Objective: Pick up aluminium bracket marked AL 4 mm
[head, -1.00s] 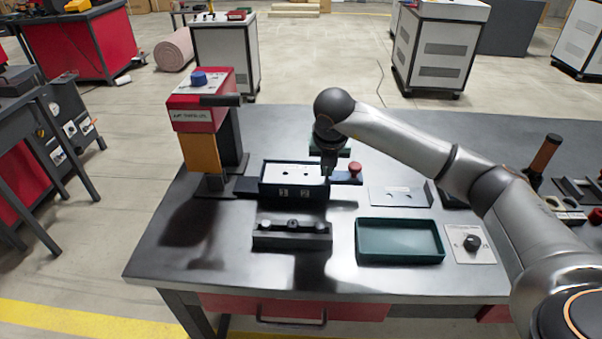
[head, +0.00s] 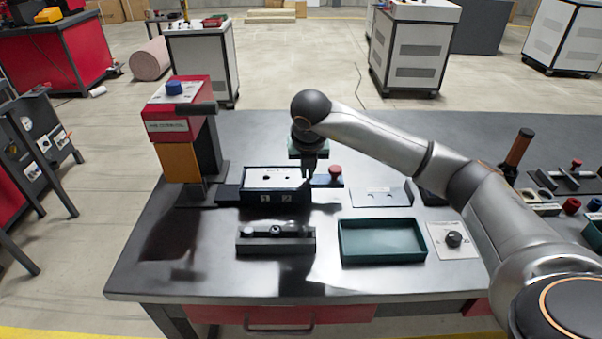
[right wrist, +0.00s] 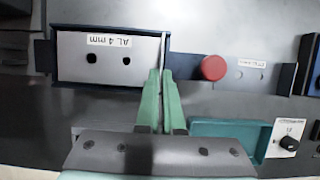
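The aluminium bracket (right wrist: 75,62) is a pale plate with two dark holes and a label reading AL 4 mm. It sits in a dark blue holder (right wrist: 107,28), and its thin upright edge stands at the right end in the right wrist view. My left gripper is out of view.
A red knob (right wrist: 213,68) and a second bracket (right wrist: 250,76) are to the right. A green tray (head: 382,241) is empty in front of it. A dark fixture (head: 276,238) stands in front of the holder, and a red press (head: 180,110) to its left.

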